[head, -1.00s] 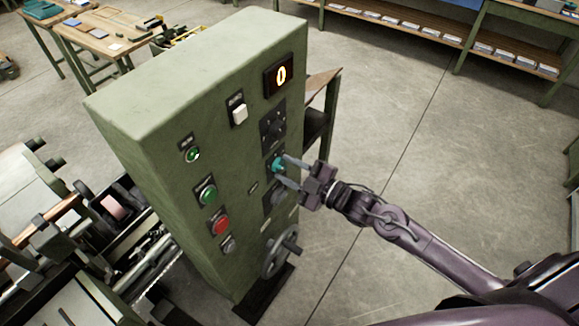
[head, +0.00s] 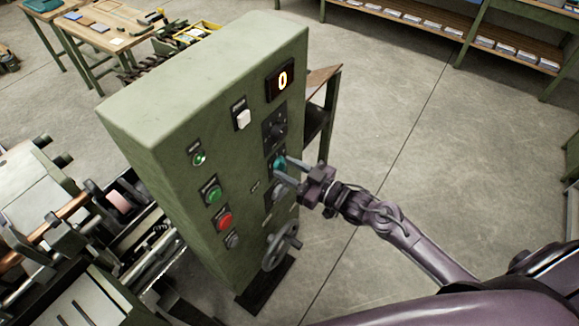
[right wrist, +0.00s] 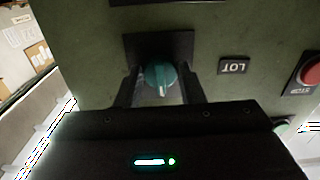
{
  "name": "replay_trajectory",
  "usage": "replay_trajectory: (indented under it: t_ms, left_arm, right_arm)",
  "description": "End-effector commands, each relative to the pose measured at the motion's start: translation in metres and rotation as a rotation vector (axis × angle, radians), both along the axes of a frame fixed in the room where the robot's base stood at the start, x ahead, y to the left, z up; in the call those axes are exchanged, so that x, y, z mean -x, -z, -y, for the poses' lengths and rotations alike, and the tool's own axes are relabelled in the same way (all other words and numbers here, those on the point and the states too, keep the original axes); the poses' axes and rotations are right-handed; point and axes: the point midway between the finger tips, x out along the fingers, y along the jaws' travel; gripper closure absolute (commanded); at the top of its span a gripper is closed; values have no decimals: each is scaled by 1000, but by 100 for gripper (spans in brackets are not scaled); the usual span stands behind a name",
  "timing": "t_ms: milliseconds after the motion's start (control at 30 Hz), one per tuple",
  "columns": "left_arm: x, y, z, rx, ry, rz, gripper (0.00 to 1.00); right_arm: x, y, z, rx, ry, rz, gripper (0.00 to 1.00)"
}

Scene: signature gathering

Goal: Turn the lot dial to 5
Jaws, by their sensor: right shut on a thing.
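The teal lot dial (head: 279,161) is a round knob on a dark plate on the front of the green control cabinet. The fingers hide part of the dial's plate and any numbers there. The lit display (head: 283,80) at the cabinet's top reads 0. My left gripper is not in view.
Near the dial are a black dial (head: 274,128) above, a handwheel (head: 282,246) below, a green button (head: 211,191) and a red button (head: 225,217) to the left, and a white switch (head: 243,119). Open floor (head: 400,100) lies right of the cabinet.

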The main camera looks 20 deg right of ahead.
Motion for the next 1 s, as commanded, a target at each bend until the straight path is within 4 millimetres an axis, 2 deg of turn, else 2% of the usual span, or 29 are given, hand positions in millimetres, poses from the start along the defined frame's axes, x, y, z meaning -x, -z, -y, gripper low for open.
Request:
replay_trajectory:
  t_ms: [567,600,733,767,1000]
  left_arm:
    - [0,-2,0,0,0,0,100]
    - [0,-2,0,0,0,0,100]
    - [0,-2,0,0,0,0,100]
    - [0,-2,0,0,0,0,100]
    - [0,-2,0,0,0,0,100]
  right_arm:
    - [1,1,0,-28,-1,-24,88]
    - [1,1,0,-28,-1,-24,64]
    - [1,1,0,-28,-1,-24,47]
    - [0,1,0,-28,-1,-24,44]
    - [0,1,0,-28,0,-23,44]
